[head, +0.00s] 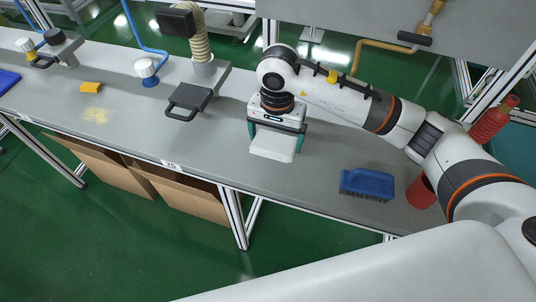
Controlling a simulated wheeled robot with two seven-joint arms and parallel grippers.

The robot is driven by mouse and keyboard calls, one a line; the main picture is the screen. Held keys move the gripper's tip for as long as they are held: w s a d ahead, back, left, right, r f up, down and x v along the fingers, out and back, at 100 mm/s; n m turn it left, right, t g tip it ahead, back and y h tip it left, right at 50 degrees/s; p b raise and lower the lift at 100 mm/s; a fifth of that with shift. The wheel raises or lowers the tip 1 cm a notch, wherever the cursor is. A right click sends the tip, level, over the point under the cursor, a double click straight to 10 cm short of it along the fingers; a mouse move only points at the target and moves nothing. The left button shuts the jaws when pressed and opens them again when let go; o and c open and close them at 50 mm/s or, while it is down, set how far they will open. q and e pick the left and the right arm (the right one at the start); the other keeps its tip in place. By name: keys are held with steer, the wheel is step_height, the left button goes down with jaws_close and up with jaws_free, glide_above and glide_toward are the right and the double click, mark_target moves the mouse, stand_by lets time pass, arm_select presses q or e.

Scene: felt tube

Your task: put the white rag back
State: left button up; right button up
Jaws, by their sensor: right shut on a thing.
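In the head view the white rag (272,154) is a folded, pale block at the middle of the grey bench. My right gripper (277,142) reaches down over it from above, with its teal fingers on either side. It is shut on the white rag. The rag is at or just above the bench top; I cannot tell whether it touches. My left gripper is not in view.
A blue brush (367,183) lies right of the rag, near a red cup (421,191). A black-handled tool (190,98) with a ribbed hose stands left. A yellow sponge (91,88) lies farther left, by a yellowish stain (96,115). The grey bench (325,170) is clear between rag and brush.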

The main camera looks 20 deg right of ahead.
mark_target(278, 141)
steer(key=f, duration=0.3)
steer(key=shift+s+d, duration=0.2)
steer(key=shift+s, duration=0.05)
steer(key=shift+f, duration=0.3)
steer(key=shift+w+f+p, duration=0.1)
steer(key=shift+f+p, duration=0.4)
steer(key=shift+f, duration=1.5)
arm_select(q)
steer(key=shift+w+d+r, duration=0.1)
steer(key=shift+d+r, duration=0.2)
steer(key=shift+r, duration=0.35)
arm_select(e)
steer(key=shift+a, duration=0.1)
steer(key=shift+f, duration=0.15)
steer(key=o, duration=0.6)
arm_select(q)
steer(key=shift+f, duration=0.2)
